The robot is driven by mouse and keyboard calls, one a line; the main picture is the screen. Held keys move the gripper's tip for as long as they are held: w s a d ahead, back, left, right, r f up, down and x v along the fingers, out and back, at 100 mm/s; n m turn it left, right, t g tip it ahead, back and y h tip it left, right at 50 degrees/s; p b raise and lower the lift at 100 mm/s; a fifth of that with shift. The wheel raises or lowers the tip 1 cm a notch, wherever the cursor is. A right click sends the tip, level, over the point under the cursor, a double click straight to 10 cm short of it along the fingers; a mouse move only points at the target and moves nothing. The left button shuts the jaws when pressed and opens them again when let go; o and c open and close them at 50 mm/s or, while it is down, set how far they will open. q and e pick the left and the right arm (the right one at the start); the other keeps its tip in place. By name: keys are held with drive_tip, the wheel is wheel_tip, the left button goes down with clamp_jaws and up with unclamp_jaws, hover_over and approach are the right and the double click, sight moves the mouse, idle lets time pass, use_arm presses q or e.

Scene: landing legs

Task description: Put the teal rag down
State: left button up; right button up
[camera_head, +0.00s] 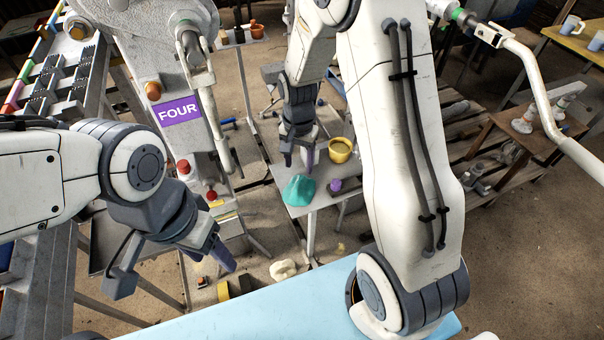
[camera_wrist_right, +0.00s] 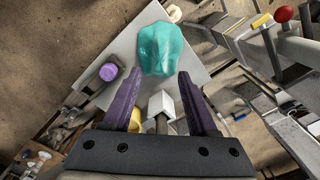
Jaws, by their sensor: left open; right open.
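The teal rag (camera_head: 298,190) lies crumpled on the small light-grey table (camera_head: 322,198) in the head view. It also shows in the right wrist view (camera_wrist_right: 160,48), on the table just beyond the fingertips. My right gripper (camera_head: 298,160) is above and behind the rag in the head view. In the right wrist view my right gripper (camera_wrist_right: 157,82) has its purple fingers spread, with nothing between the tips. My left gripper (camera_head: 222,258) is low at the left, away from the rag and holding nothing that I can see.
A purple-topped container (camera_head: 335,186) stands right of the rag and a yellow pot (camera_head: 340,149) behind it. The landing leg labelled FOUR (camera_head: 178,112) stands to the left. A pale crumpled thing (camera_head: 284,269) lies on the floor in front of the small table.

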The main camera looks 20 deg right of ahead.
drive_tip(key=s+a+r+n, duration=0.7)
drive_tip(key=s+a+r, duration=0.1)
drive_tip(key=a+r, duration=0.25)
drive_tip(key=s+a+r+n, duration=0.1)
drive_tip(key=s+n, duration=0.3)
drive_tip(key=s, duration=0.4)
drive_tip(key=s+a+r+n+y, duration=0.1)
drive_tip(key=s+r+n, duration=0.1)
drive_tip(key=s+n, duration=0.3)
drive_tip(key=s, duration=0.2)
drive_tip(key=shift+s+a+r, duration=0.2)
drive_tip(key=shift+s+a, duration=0.15)
